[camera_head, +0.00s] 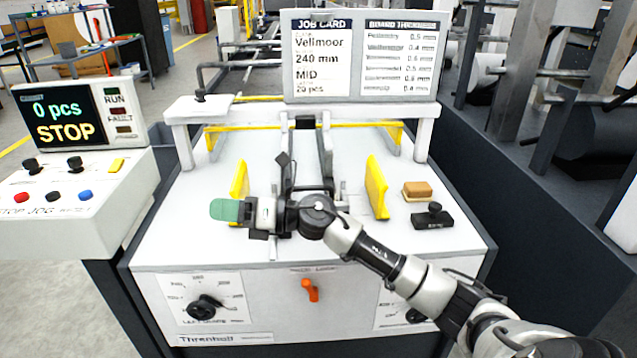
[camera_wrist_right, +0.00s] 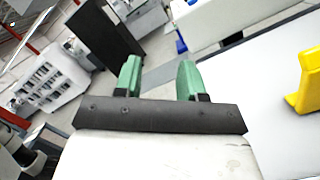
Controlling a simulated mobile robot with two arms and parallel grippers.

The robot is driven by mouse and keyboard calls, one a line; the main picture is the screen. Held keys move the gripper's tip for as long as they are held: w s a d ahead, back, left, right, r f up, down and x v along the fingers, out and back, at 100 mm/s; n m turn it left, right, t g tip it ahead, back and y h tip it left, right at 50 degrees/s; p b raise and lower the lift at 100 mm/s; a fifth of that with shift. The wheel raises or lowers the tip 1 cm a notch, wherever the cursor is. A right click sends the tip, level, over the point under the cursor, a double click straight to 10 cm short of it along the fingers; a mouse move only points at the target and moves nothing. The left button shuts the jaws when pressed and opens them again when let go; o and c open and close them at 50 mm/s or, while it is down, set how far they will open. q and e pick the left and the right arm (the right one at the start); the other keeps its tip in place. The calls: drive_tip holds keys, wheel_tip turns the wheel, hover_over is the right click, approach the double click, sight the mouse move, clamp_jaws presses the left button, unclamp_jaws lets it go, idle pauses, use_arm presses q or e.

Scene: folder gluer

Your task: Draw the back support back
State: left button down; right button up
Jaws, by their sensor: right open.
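The feeder table (camera_head: 175,230) is white and spans the middle of the head view. Two upright yellow side guides stand on it, a left one (camera_head: 240,181) and a right one (camera_head: 377,187). A low yellow bar (camera_head: 330,125) runs across the back; I cannot tell for sure which part is the back support. Dark rails between the guides are partly hidden by my arm. My right gripper (camera_head: 225,210) has green fingertips, sits just in front of the left guide and points left. In the right wrist view its fingers (camera_wrist_right: 160,78) are apart with nothing between them. My left gripper is not in view.
A job card board (camera_head: 360,55) stands over the table's back. A control panel (camera_head: 70,115) reading STOP is at the left. A tan block (camera_head: 417,190) and a black clamp-like piece (camera_head: 433,216) lie on the right. An orange lever (camera_head: 310,290) and a knob (camera_head: 204,307) are on the front.

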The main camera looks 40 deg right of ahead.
drive_tip(key=w+d+r+n+g+h, duration=0.1)
drive_tip(key=d+r+n+g+h, duration=0.1)
drive_tip(key=d+n+g+h, duration=0.45)
drive_tip(key=n+h, duration=0.2)
drive_tip(key=h, duration=0.5)
approach(319, 187)
drive_tip(key=x, duration=0.8)
drive_tip(key=shift+w+a+f+b, duration=0.2)
drive_tip(key=shift+w+a+b, duration=0.05)
drive_tip(key=shift+w+b, duration=0.1)
clamp_jaws()
